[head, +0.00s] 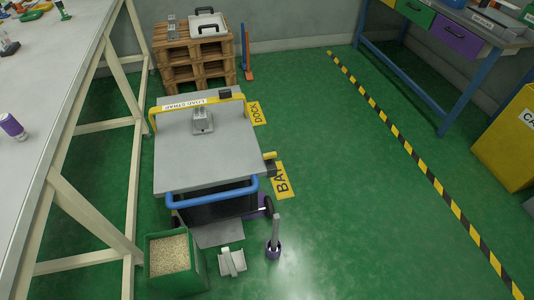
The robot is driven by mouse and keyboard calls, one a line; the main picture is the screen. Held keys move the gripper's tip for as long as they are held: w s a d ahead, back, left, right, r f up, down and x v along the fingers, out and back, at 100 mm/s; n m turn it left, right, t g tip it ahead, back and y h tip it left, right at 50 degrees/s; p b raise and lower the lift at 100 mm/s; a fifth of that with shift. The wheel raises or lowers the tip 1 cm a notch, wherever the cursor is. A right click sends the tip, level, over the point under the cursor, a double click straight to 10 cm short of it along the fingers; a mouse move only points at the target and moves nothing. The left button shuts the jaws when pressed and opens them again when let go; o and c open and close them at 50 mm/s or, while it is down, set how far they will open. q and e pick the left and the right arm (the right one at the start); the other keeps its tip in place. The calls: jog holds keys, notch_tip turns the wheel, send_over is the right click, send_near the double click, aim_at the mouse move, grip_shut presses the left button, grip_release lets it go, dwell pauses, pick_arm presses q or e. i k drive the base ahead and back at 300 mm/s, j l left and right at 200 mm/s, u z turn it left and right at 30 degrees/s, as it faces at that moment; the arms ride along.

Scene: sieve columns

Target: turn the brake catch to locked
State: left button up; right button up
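A cart with a grey flat top (185,160) stands on the green floor left of centre. A yellow bar labelled "LOAD STRAP" (198,101) spans its far end, and a blue handle (213,190) runs along its near end. At the cart's right edge is a small yellow knob or lever (269,155) with a dark block (270,168) below it. This may be the brake catch, but its setting is too small to tell. Neither of my grippers is in view.
Yellow floor plates marked "DOCK" (257,113) and "BA…" (281,180) lie right of the cart.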

aim_at(269, 157)
jog(key=i+l, duration=0.35)
jog(key=l, duration=0.15)
jog(key=i+l, duration=0.4)
jog(key=l, duration=0.15)
